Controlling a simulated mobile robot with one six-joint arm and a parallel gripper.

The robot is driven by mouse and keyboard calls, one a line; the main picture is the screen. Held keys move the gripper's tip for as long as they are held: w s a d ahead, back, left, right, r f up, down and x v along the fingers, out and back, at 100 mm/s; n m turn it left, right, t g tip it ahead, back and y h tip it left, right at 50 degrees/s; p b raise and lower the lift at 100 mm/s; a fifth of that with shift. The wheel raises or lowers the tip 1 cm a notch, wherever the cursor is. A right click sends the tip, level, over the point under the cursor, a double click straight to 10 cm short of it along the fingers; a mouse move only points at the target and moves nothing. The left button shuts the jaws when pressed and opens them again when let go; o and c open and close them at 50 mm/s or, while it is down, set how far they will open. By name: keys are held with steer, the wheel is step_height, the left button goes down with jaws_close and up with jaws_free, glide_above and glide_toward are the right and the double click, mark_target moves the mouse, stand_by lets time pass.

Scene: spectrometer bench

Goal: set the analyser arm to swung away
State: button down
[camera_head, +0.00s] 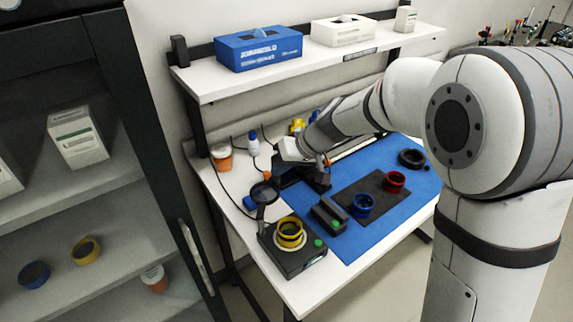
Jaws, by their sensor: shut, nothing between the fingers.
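The spectrometer (310,259) is a low black box at the front left of the white bench, with a green button and a small display. A yellow ring (290,232) sits on the pale round seat on its top. What looks like the analyser arm (264,194), a dark round head on a short stem, rises at the box's back left corner. In this view its head appears behind and left of the ring; its exact angle is hard to tell. My gripper (323,180) is shut and empty, behind and right of that head, apparently apart from it. Its fingertips are small and dark here.
A small black box (329,215) stands right of the spectrometer. Blue (362,205) and red (394,181) rings stand on a dark pad on the blue mat (412,208). Bottles (221,156) stand at the back left. A shelf (212,87) overhangs the bench; a dark cabinet (148,110) stands left.

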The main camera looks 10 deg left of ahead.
steer(key=shift+s+a+n+g+b, duration=0.1)
steer(key=shift+a+n+g+b, duration=0.75)
steer(key=shift+a+n+b, duration=0.55)
steer(key=shift+s+a+n+g+b, duration=0.1)
steer(key=shift+a+n+g+b, duration=0.75)
steer(key=shift+a+n+b, duration=0.5)
steer(key=shift+d, duration=0.1)
